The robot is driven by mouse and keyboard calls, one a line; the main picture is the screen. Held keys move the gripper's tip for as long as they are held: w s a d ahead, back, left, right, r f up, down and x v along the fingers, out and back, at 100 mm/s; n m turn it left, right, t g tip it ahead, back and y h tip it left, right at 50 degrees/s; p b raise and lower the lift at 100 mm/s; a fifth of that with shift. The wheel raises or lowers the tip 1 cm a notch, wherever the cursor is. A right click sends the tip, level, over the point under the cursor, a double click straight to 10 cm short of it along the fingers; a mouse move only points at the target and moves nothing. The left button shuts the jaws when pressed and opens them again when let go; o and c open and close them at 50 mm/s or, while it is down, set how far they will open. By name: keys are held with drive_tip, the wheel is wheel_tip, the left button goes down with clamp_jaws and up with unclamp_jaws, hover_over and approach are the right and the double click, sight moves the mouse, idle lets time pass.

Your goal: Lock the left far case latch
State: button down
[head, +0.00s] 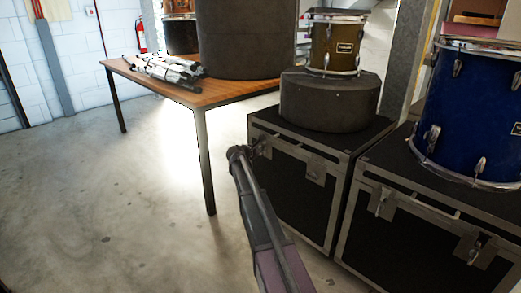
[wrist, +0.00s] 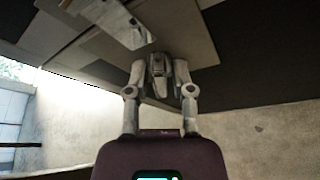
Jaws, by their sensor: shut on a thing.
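The far black case (head: 300,195) has metal edges and stands left of the nearer case. Its left latch (head: 265,148) is a small grey metal piece at the upper left of the front face. My gripper (head: 252,150) is at this latch and partly hides it in the head view. In the wrist view, my gripper (wrist: 160,74) has both fingers closed around the small grey latch piece (wrist: 158,82). Whether the latch is locked cannot be told. The same case's right latch (head: 315,170) is clear of my gripper.
A round black drum case (head: 330,103) sits on the far case with an olive drum (head: 338,48) on it. The nearer case (head: 400,240) carries a blue drum (head: 475,110). A wooden table (head: 225,92) stands behind left. Floor at left is clear.

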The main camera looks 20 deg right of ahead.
drive_tip(key=n+g, duration=0.1)
drive_tip(key=n, duration=0.1)
drive_tip(key=shift+n+g+p, duration=0.3)
drive_tip(key=shift+d+n+g+h, duration=0.1)
drive_tip(key=shift+n+g+h, duration=0.3)
drive_tip(key=shift+n+g, duration=0.3)
drive_tip(key=c, duration=0.7)
unclamp_jaws()
